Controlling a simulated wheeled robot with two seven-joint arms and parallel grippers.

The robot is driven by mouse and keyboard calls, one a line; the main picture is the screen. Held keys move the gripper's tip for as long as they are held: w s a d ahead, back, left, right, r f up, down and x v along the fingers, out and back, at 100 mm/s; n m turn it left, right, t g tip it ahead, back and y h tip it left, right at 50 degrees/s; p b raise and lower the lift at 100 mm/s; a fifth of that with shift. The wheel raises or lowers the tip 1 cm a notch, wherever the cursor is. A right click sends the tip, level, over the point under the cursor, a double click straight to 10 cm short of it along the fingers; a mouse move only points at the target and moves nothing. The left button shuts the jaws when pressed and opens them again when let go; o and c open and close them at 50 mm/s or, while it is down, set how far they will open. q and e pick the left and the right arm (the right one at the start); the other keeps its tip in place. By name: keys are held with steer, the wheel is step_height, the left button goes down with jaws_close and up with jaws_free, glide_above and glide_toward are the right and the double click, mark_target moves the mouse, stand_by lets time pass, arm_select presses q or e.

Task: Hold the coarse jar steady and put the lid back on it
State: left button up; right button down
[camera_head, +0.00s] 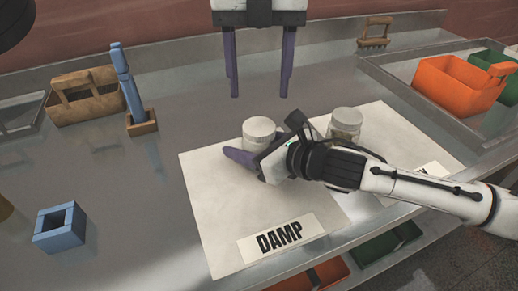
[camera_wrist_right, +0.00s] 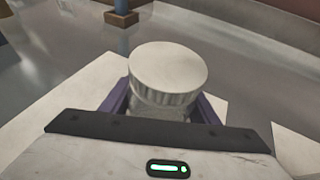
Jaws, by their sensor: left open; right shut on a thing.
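A jar with a wide white ribbed cap (camera_head: 259,131) stands upright on the white mat marked DAMP. It also shows in the right wrist view (camera_wrist_right: 168,68), where the cap sits on top of the jar, with no clear gap or tilt. My right gripper (camera_head: 246,156) is shut around the jar's body below the cap, one purple finger on each side. My left gripper (camera_head: 260,94) is open and empty, pointing down above and behind the jar. A second jar (camera_head: 345,123) with a pale top stands to the right. I cannot read which jar is coarse.
The DAMP label (camera_head: 280,238) lies at the mat's front. A wooden carrier (camera_head: 85,97), a blue tool in a holder (camera_head: 141,123) and a blue square block (camera_head: 60,229) are at left. The table's left middle is clear.

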mark_target(262, 127)
arm_select(q)
step_height(262, 127, down, 8)
steer(key=shift+f, duration=0.1)
stand_by(0.4)
steer(key=c, duration=0.9)
steer(key=shift+m, duration=1.6)
steer(key=o, duration=1.1)
steer(key=shift+o, duration=0.3)
steer(key=shift+d, duration=0.1)
steer(key=shift+s+d, duration=0.1)
